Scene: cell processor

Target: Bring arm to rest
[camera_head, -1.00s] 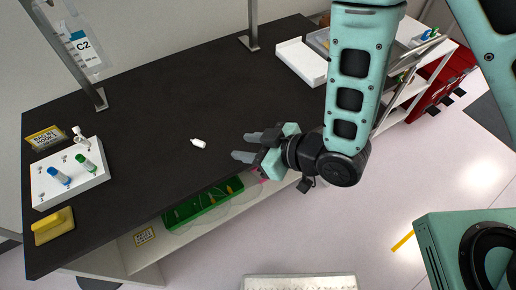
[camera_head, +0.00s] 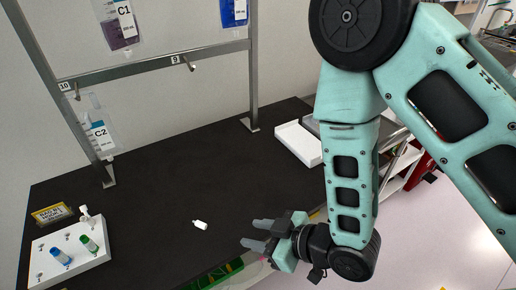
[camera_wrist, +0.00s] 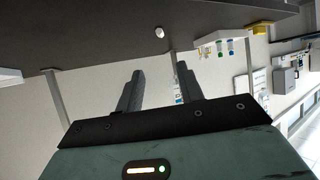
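My gripper (camera_head: 262,234) is at the front edge of the dark table (camera_head: 180,190), toward the right, with its fingers pointing left. Its two fingers are apart with nothing between them. In the wrist view the gripper (camera_wrist: 158,85) also shows open and empty. My teal arm hangs down on the right side of the head view. A small white capped piece (camera_head: 200,225) lies on the table to the left of the fingertips, apart from them.
A white block (camera_head: 75,255) with blue and green capped pieces stands at the left. A metal rack (camera_head: 150,68) with hanging bags, C1 (camera_head: 122,30) and C2 (camera_head: 100,138), rises behind. A white tray (camera_head: 298,145) sits at the back right.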

